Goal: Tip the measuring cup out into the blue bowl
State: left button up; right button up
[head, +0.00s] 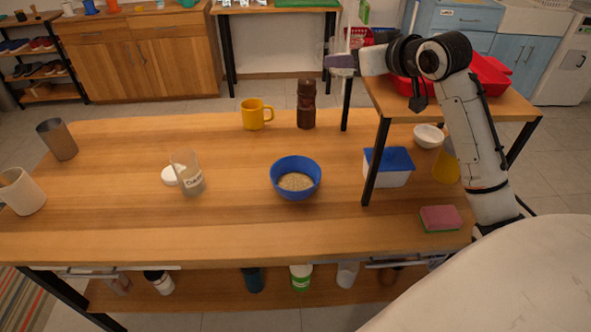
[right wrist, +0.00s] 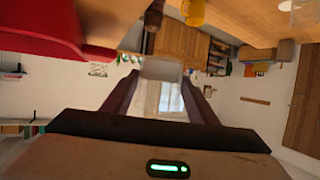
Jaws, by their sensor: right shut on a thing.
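The blue bowl (head: 296,193) stands upright in the middle of the table, with beige grains (head: 296,182) in it. My right gripper (head: 341,62) is raised high, above the back right of the table, well apart from the bowl. In the right wrist view, my right gripper (right wrist: 160,92) is shut on a pale, translucent thing (right wrist: 161,70), which looks like the measuring cup. Its contents cannot be made out, and it is hard to see in the head view. My left gripper is not in view.
A clear labelled container (head: 188,176) stands left of the bowl beside a white lid (head: 172,176). A yellow mug (head: 252,114) and brown grinder (head: 306,106) stand behind. A raised shelf (head: 385,97), blue-lidded box (head: 389,160) and sponge (head: 440,218) are at right. The front middle is clear.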

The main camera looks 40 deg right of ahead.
aim_at(345, 77)
jog(key=shift+d+r, duration=0.2)
jog(key=shift+d, duration=0.05)
jog(key=shift+n+h, duration=0.4)
jog(key=shift+n, duration=0.3)
jog(key=f, duration=0.2)
jog(key=a+f, duration=0.1)
jog(key=f, duration=0.2)
jog(key=shift+a+f, duration=0.2)
jog(key=shift+f, duration=0.05)
jog(key=shift+a+f+n+t+h, duration=0.5)
jog(key=shift+a+f+n+h, duration=0.7)
jog(key=shift+a+f+n, duration=0.65)
jog(key=shift+a+f, duration=0.1)
